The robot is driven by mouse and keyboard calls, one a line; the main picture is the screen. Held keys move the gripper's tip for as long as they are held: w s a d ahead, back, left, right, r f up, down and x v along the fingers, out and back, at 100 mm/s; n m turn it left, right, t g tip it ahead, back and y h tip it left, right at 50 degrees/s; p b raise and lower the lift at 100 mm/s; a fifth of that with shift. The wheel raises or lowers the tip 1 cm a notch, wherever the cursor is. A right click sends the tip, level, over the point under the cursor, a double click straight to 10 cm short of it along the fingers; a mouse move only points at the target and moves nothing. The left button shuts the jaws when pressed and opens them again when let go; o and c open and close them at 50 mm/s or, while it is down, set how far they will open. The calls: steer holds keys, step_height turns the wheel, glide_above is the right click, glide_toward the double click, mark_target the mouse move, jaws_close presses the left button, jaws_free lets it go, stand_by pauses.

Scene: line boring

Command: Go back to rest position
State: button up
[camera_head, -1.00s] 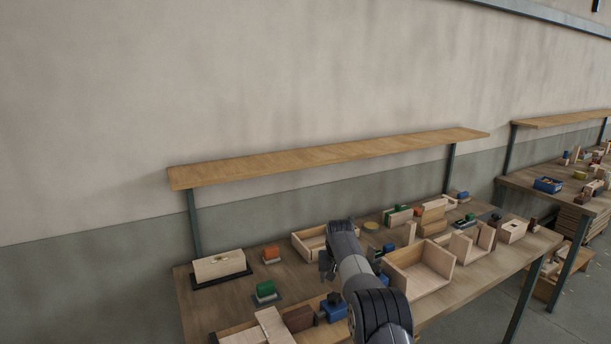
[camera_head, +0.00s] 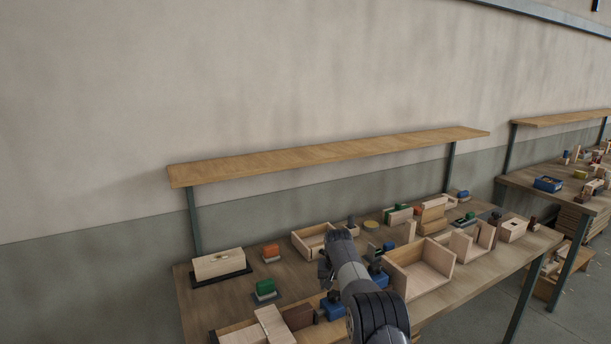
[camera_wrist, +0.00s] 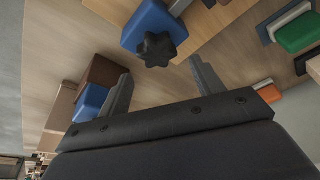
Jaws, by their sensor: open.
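My gripper (camera_wrist: 160,85) shows in the wrist view with its two fingers spread apart and nothing between them. A blue block with a black star knob (camera_wrist: 148,28) lies beyond the fingertips, apart from them. In the head view my arm reaches over the near middle of the workbench (camera_head: 225,306), and the gripper end is largely hidden behind my own wrist. A blue fixture (camera_head: 333,306) sits on the bench just left of my arm.
An open wooden box (camera_head: 425,273) stands close right of my arm, with another tray (camera_head: 305,244) behind. A green block (camera_head: 265,288) and a pale wooden block (camera_head: 219,264) sit left. A shelf (camera_head: 330,152) spans above the bench. The air above the bench is free.

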steer(key=shift+w+f+m, duration=0.1)
steer(key=shift+f+m, duration=0.05)
steer(key=shift+m, duration=0.35)
stand_by(0.3)
